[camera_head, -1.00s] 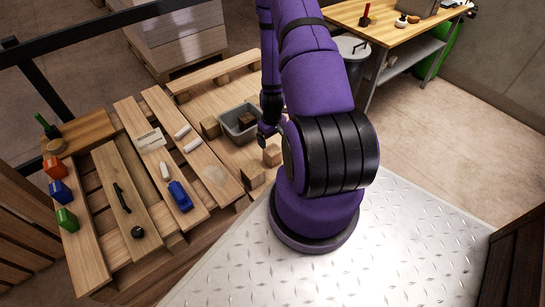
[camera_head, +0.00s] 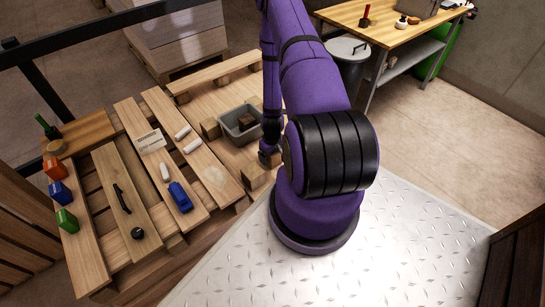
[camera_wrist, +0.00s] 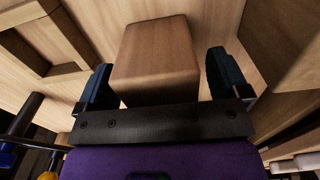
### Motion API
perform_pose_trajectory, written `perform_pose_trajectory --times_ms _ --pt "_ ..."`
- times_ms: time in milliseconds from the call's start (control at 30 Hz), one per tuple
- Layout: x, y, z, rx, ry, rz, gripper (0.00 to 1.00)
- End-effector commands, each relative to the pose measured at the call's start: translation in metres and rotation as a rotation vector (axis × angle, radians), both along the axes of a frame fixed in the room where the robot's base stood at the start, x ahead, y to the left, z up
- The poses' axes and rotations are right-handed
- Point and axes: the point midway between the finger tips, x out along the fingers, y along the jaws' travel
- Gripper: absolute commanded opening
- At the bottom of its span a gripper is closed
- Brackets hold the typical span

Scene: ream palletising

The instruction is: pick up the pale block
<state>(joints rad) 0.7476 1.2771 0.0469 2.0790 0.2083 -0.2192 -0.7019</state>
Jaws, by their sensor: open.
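A pale wooden block (camera_wrist: 155,55) lies between the two dark blue fingers of my gripper (camera_wrist: 161,78) in the wrist view. The fingers stand apart on its left and right, with a visible gap on each side. The near end of the block is close to the dark gripper bar. In the head view my gripper (camera_head: 268,154) is low over the pallet's right part, right of the grey bin, and mostly covers this block.
Another wooden block (camera_head: 253,177) sits close in front of my gripper, and one (camera_head: 210,128) stands left of the bin. White rolls (camera_head: 192,145) and a blue item (camera_head: 180,197) lie on the slats.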

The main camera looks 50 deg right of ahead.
Motion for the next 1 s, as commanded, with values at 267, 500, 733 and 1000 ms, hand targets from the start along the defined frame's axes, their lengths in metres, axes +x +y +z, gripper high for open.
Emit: perform_pose_trajectory --times_ms 267,500,733,1000 --pt "-0.0002 0.0001 -0.005 0.0 0.0 0.0 0.94" --pt "-0.0002 0.0001 -0.0048 0.0 0.0 0.0 0.5" --pt "-0.0002 0.0 -0.0047 0.0 0.0 0.0 0.36" --pt "0.0004 -0.0004 0.0032 -0.001 -0.001 0.0 0.36"
